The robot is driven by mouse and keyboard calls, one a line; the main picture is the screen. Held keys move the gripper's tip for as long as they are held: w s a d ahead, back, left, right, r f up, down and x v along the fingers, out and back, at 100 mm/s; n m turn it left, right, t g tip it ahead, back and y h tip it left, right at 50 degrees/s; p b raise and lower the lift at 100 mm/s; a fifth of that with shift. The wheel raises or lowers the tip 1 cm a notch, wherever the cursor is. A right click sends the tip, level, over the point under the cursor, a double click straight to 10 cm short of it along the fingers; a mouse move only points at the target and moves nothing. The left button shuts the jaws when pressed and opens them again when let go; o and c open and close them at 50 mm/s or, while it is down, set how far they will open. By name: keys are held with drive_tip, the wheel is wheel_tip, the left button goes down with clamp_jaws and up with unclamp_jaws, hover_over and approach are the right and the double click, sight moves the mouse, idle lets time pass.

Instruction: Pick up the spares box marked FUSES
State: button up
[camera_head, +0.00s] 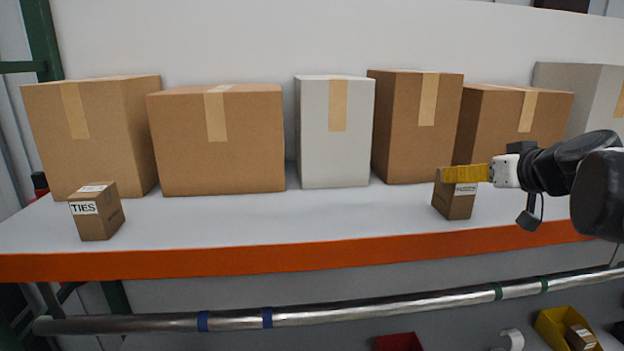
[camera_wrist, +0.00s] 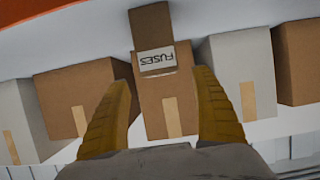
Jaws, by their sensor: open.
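The spares box marked FUSES (camera_head: 454,204) is a small brown carton on the white shelf, right of centre in the head view. Its label is partly covered there by my gripper (camera_head: 465,173). In the wrist view the FUSES box (camera_wrist: 152,30) is at the top centre, with its label upside down. My gripper's two yellow fingers (camera_wrist: 160,100) are spread apart with nothing between them. The box appears beyond the fingertips, in line with the gap. I cannot tell whether a finger touches it. A similar small box marked TIES (camera_head: 97,213) stands at the left of the shelf.
Several large taped cartons, brown (camera_head: 220,140) and grey (camera_head: 335,135), stand along the back of the shelf. The orange shelf edge (camera_head: 300,257) runs along the front, with a metal rail (camera_head: 380,309) below. The shelf between the two small boxes is clear. A yellow bin (camera_head: 553,325) sits lower right.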

drive_tip(key=p+x, duration=0.1)
drive_tip(key=x, duration=0.4)
drive_tip(key=shift+w+f, duration=0.15)
drive_tip(key=shift+w, duration=0.15)
drive_tip(key=shift+s+a, duration=0.15)
drive_tip(key=shift+s, duration=0.1)
drive_tip(key=shift+c, duration=0.2)
drive_tip(key=c, duration=1.4)
drive_tip(key=shift+o, duration=0.2)
